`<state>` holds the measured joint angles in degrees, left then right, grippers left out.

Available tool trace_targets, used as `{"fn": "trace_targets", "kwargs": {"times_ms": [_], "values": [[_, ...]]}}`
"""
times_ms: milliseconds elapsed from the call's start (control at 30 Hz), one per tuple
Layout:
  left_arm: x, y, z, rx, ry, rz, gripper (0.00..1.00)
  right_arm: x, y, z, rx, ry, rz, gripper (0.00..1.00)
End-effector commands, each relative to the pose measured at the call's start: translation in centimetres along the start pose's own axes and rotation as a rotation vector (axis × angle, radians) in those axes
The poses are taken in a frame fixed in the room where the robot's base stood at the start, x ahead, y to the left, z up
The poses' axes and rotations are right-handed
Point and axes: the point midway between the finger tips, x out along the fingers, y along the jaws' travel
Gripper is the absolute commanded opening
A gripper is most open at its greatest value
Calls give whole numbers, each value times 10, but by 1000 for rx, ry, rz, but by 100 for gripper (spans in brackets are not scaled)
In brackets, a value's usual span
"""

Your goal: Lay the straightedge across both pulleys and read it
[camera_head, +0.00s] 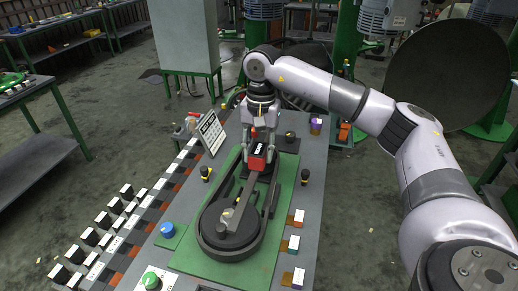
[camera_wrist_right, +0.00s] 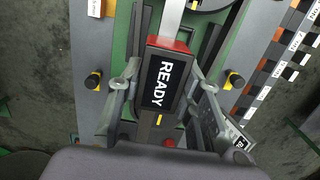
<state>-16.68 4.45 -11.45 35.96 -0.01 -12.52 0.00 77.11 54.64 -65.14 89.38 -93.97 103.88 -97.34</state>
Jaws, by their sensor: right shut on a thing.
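My right gripper (camera_head: 262,143) is shut on a red box with a black READY display (camera_head: 258,155). The box also shows in the right wrist view (camera_wrist_right: 165,82), with a finger on each side. A grey bar, the straightedge (camera_head: 250,180), runs from the box toward the large dark pulley (camera_head: 206,230) and shows over it; I cannot tell whether it touches. The straightedge also shows in the wrist view (camera_wrist_right: 172,18). A second pulley cannot be made out; the gripper and box cover that area. My left gripper is in neither view.
The pulley sits on a green plate (camera_head: 262,262) on a grey bench. A blue button (camera_head: 168,229) and a green button (camera_head: 150,280) are at the front left. Tagged blocks (camera_head: 296,217) line the right edge. A tilted white panel (camera_head: 210,131) stands left of the gripper.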

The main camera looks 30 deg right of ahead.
Motion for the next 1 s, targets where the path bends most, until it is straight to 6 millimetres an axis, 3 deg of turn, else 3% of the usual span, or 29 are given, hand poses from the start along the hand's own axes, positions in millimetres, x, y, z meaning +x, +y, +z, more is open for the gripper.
{"fn": "trace_targets", "kwargs": {"times_ms": [300, 700, 1000], "values": [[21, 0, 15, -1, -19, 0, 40, 27, 0, -2, -1, 0, -2, 0], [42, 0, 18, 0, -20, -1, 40, 56, 0, -4, -1, 1, -2, 0], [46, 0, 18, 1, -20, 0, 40, 61, 0, -4, 0, 2, -3, 0]]}}
